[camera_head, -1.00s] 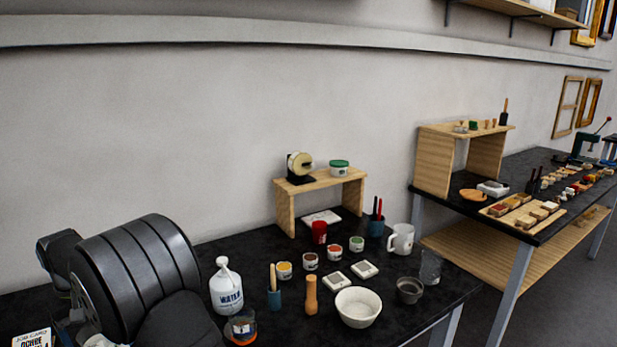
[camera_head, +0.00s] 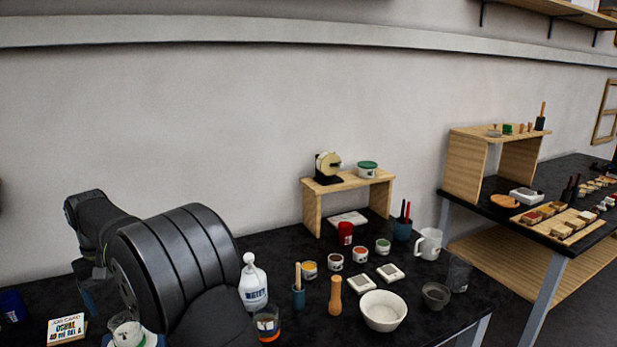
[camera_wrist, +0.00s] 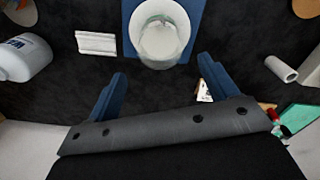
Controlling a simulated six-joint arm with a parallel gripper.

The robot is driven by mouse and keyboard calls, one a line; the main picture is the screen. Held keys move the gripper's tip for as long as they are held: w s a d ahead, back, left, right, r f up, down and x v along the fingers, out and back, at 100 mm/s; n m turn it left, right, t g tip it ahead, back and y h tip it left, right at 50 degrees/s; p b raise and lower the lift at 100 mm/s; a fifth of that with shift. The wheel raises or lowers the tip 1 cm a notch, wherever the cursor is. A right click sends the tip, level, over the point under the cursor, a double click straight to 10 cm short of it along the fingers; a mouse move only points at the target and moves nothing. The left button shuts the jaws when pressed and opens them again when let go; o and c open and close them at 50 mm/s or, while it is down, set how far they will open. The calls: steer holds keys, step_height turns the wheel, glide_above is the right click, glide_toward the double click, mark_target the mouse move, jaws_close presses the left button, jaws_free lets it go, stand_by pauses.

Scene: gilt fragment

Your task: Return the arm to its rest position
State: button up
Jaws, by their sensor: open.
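My gripper (camera_wrist: 162,70) shows in the wrist view as two blue fingers, spread wide apart with nothing between them. A pale translucent cup (camera_wrist: 160,40) stands on a blue-edged square (camera_wrist: 130,12) just ahead of the fingertips, apart from them. In the head view, my dark arm fills the lower left and hides most of the gripper. A pale cup (camera_head: 127,334) shows beside the arm at the bottom edge.
The white water bottle (camera_head: 253,284) stands close to my arm, with an amber-filled glass (camera_head: 267,325) nearby. A job card (camera_head: 67,329) lies to the left. A white bowl (camera_head: 383,311), several paint pots and a wooden riser (camera_head: 312,212) stand on the black bench. The wall is behind.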

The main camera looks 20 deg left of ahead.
mark_target(124, 314)
step_height(124, 314, down, 11)
steer(key=shift+f, duration=0.1)
steer(key=r, duration=0.5)
steer(key=shift+w+d, duration=0.25)
steer(key=w+d+r, duration=0.7)
steer(key=d, duration=0.3)
steer(key=w+d+f, duration=0.1)
steer(key=d+f, duration=0.3)
steer(key=d, duration=0.7)
steer(key=d+f, duration=0.4)
steer(key=d, duration=0.6)
steer(key=s+a+f, duration=0.2)
steer(key=a+f, duration=0.1)
steer(key=a, duration=0.3)
steer(key=shift+s+a+f, duration=0.15)
steer(key=shift+a+f, duration=0.15)
steer(key=shift+f, duration=0.1)
